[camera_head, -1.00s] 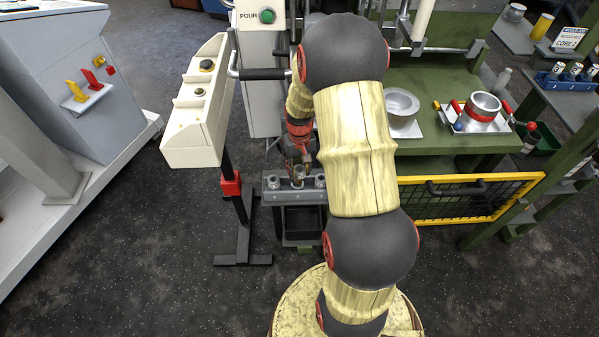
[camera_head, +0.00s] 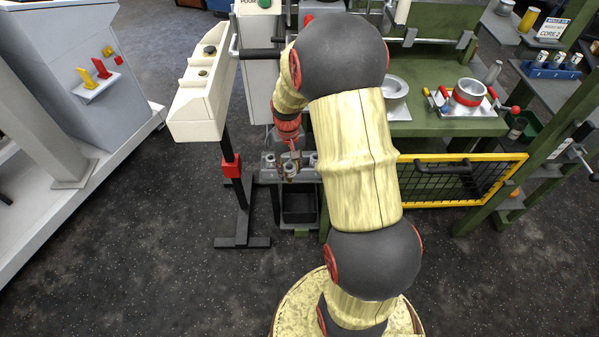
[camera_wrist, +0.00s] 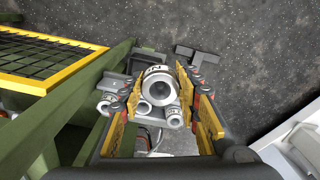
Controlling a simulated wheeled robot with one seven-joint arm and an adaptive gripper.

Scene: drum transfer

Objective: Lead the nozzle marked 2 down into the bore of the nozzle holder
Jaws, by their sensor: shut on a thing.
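My gripper (camera_wrist: 160,95) is shut on a pale nozzle (camera_wrist: 158,84) with dark lettering on its side, held between two yellow-and-black fingers. The nozzle's round grey end with a dark opening faces the wrist camera; I cannot read a 2 on it. The nozzle holder (camera_head: 270,168), a grey block with upright cylinders, stands low behind my arm. In the head view my gripper (camera_head: 290,168) is at the holder, overlapping its middle. In the wrist view parts of the holder (camera_wrist: 146,107) show beyond the nozzle. The bore and the nozzle's lower end are hidden, so I cannot tell whether it is inside.
A pale control box (camera_head: 200,95) on a black stand is left of the holder. A yellow-framed mesh gate (camera_head: 455,200) and a green bench (camera_head: 440,122) are to the right. A black bin (camera_head: 299,205) sits below the holder. Dark floor is clear in front.

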